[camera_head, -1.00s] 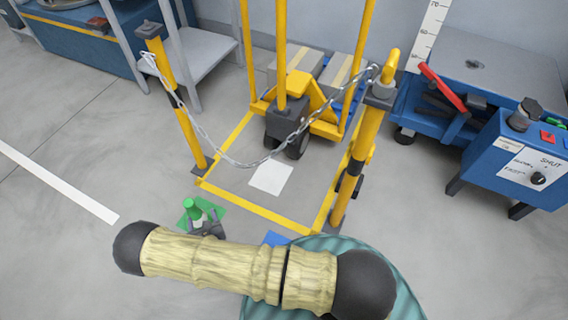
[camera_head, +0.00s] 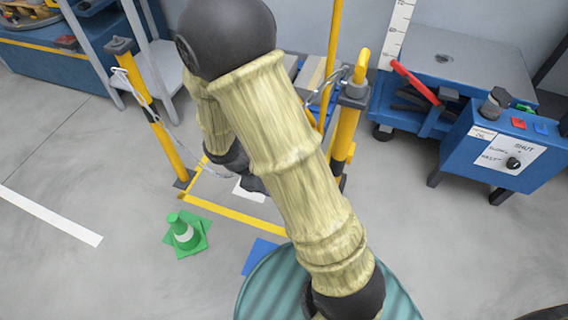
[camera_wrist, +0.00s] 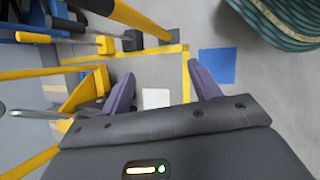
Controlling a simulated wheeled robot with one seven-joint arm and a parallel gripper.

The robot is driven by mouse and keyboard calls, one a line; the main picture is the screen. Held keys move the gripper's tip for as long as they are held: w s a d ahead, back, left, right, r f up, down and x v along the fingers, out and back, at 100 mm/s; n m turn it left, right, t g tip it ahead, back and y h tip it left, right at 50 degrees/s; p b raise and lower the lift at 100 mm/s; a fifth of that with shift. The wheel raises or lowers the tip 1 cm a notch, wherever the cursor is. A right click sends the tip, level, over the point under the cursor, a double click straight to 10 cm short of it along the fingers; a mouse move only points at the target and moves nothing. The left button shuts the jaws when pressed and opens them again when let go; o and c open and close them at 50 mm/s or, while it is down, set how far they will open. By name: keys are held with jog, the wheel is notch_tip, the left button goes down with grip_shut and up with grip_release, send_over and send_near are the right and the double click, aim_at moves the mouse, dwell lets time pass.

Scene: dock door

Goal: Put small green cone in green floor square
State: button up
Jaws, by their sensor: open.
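The small green cone (camera_head: 184,231) with a white band stands upright on the green floor square (camera_head: 204,244), at the lower left of the head view. Part of the square shows around the cone's base. My gripper (camera_wrist: 150,92) is open, with its two purple-grey fingers spread and nothing between them in the wrist view. It is away from the cone, over the yellow-outlined floor area. In the head view my arm hides most of the gripper. The cone does not show in the wrist view.
A blue floor square (camera_head: 259,256) lies right of the cone. A yellow post (camera_head: 150,110) with a chain stands behind it, and another post (camera_head: 345,130) stands at right. A blue control box (camera_head: 505,150) is at far right. Floor left of the cone is clear.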

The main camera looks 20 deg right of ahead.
jog(key=s+r+m+t+y, duration=0.1)
jog(key=s+r+m+y, duration=0.1)
jog(key=r+m, duration=0.3)
jog(key=s+d+r+m+t+y, duration=0.1)
jog(key=r+m+t+y, duration=0.1)
jog(key=r+m+y, duration=0.2)
jog(key=shift+s+r+m, duration=0.35)
jog(key=shift+r+m, duration=0.25)
jog(key=shift+m, duration=0.3)
jog(key=shift+d, duration=0.1)
